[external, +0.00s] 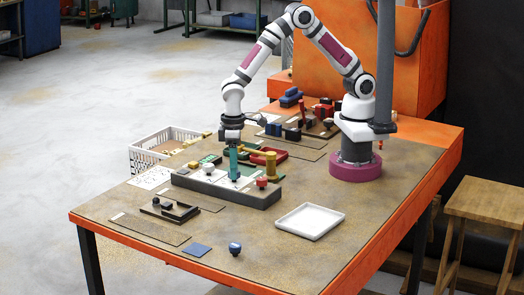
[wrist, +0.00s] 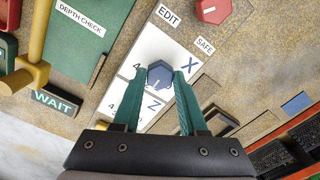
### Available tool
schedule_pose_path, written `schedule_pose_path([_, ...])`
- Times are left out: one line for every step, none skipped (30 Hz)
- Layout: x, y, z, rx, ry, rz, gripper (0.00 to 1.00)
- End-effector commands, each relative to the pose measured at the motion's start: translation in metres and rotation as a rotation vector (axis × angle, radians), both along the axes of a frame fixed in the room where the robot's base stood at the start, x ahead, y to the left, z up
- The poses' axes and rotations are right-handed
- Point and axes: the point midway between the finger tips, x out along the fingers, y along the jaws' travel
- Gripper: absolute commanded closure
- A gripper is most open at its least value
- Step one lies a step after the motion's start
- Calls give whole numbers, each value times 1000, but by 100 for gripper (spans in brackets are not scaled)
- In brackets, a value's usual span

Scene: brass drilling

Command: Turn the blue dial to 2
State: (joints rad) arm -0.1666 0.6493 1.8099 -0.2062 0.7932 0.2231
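The blue dial (wrist: 160,75) is a hexagonal knob with a pale mark on its lower part in the wrist view. It sits on a white plate (wrist: 168,45) lettered X, with a 4 at its left; other numbers are not readable. My gripper (wrist: 162,75) has its teal fingers on either side of the dial, with thin gaps showing; contact cannot be told. In the external view my gripper (external: 234,178) points down over the grey panel block (external: 225,192) and hides the dial.
A red knob (wrist: 213,10) by the SAFE label stands close to the dial. A second white plate (wrist: 135,97) is lettered Z. A white tray (external: 310,221) and a loose blue knob (external: 235,248) are on the table in front.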

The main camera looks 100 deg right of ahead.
Motion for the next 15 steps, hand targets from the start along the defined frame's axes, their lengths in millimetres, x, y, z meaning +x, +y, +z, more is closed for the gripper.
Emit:
schedule_pose_path([0,0,0,0,-1,0,48])
schedule_pose_path([0,0,0,0,-1,0,42])
schedule_pose_path([0,0,0,0,-1,1,35])
schedule_pose_path([0,0,0,0,-1,1,30])
schedule_pose_path([0,0,0,0,0,1,30])
schedule_pose_path([0,0,0,0,0,1,30])
schedule_pose_path([0,0,0,0,0,1,30])
schedule_pose_path([0,0,0,0,0,1,30])
schedule_pose_path([0,0,0,0,0,1,30])
schedule_pose_path([0,0,0,0,0,1,30])
schedule_pose_path([0,0,0,0,0,1,30])
schedule_pose_path([0,0,0,0,0,1,30])
schedule_pose_path([0,0,2,0,-1,1,30])
schedule_pose_path([0,0,4,0,-1,1,30])
schedule_pose_path([1,0,9,0,-3,2,30])
